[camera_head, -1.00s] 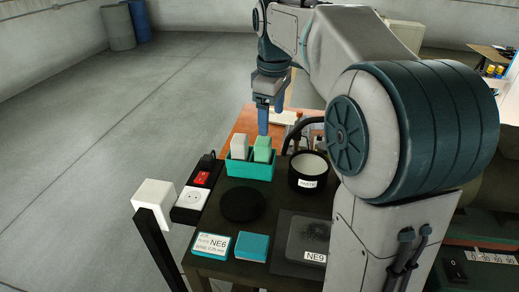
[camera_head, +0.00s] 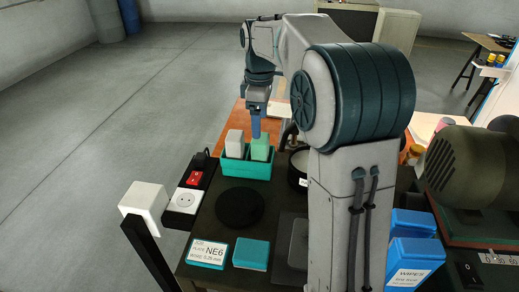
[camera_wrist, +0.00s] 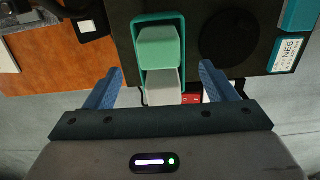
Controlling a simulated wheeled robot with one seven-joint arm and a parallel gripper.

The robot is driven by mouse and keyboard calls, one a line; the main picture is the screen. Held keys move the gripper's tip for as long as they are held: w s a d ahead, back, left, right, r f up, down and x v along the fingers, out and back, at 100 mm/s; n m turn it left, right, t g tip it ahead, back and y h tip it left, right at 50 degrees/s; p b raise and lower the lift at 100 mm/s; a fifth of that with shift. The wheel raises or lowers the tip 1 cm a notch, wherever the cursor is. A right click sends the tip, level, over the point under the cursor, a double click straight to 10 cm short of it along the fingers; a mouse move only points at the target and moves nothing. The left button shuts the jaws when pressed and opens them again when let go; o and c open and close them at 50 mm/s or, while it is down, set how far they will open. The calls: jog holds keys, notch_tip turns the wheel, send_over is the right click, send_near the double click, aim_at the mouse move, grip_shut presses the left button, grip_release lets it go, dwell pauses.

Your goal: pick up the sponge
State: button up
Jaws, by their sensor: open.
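Two upright blocks stand side by side in a teal open holder (camera_head: 234,172): a pale green one (camera_head: 260,147) and a whitish one (camera_head: 235,143). Either could be the sponge; no label shows on them. My gripper (camera_head: 256,136) points down just above the green block. In the wrist view, my gripper (camera_wrist: 160,84) has its blue fingers wide apart with nothing held. The green block (camera_wrist: 158,48) lies a little beyond the fingertips. The whitish block (camera_wrist: 162,88) shows between the fingers, partly hidden by my gripper body.
A black round disc (camera_head: 240,208), an NE6 box (camera_head: 208,253) and a teal block (camera_head: 251,253) lie on the dark table. A power strip (camera_head: 190,190) runs along its left edge. A black cup (camera_head: 297,170) stands right of the holder, partly behind my arm. Blue wipes packs (camera_head: 412,258) are right.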

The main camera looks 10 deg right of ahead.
aim_at(260, 149)
jog(key=shift+f+p, duration=0.45)
jog(key=shift+f, duration=3)
jog(key=c, duration=1)
